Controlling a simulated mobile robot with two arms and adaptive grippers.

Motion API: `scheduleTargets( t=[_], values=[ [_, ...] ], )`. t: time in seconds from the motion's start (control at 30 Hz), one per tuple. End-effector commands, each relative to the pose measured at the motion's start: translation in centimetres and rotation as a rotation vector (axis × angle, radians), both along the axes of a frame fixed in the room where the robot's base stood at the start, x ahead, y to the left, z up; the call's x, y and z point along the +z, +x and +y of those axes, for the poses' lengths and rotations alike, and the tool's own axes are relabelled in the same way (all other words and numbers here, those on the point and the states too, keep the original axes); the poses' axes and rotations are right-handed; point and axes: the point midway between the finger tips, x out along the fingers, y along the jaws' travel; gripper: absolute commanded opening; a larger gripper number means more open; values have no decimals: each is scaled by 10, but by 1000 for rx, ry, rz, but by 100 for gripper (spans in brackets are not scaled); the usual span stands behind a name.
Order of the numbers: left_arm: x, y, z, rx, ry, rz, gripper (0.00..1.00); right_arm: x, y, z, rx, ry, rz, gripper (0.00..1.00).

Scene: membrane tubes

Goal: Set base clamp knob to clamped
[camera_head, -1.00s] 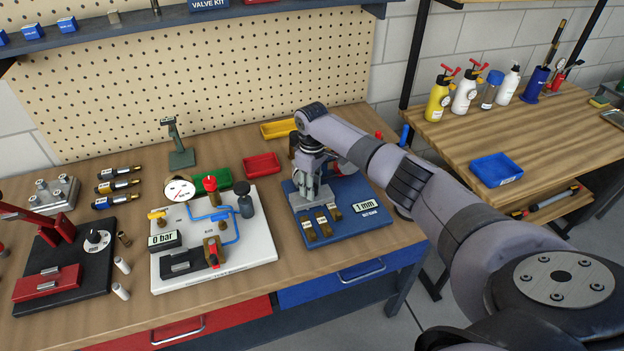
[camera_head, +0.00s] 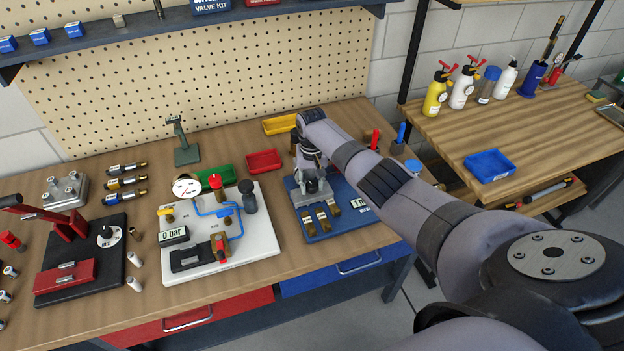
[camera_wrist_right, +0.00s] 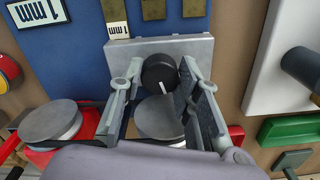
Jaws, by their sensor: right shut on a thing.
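A blue base plate (camera_head: 345,212) with a "1 mm" label lies on the bench, right of the white valve board. My right gripper (camera_head: 311,187) reaches down over the plate's left part. In the right wrist view, a black round knob (camera_wrist_right: 160,72) with a white pointer line sits in front of a grey block (camera_wrist_right: 160,47) on the blue plate (camera_wrist_right: 75,60). My right gripper (camera_wrist_right: 163,90) has its two fingers on either side of this knob, shut on it. The knob is mostly hidden in the head view. My left gripper is not in view.
The white valve board (camera_head: 265,240) stands left of the blue plate, with a black-based red lever fixture (camera_head: 110,260) farther left. Brass blocks (camera_head: 322,220) sit on the blue plate's front. Yellow (camera_head: 281,125), red (camera_head: 264,160) and green (camera_head: 217,176) trays lie behind.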

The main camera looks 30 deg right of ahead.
Motion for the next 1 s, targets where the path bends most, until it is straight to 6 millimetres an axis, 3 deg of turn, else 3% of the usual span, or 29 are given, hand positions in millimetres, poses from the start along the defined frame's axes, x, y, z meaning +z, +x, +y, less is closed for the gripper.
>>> scheduleTargets(
  t=[0.4,1.0],
  values=[
    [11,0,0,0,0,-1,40,3,2,0,-238,-1,-6,3],
    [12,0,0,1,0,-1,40,2,3,-1,-293,-2,-7,3]
  ],
)
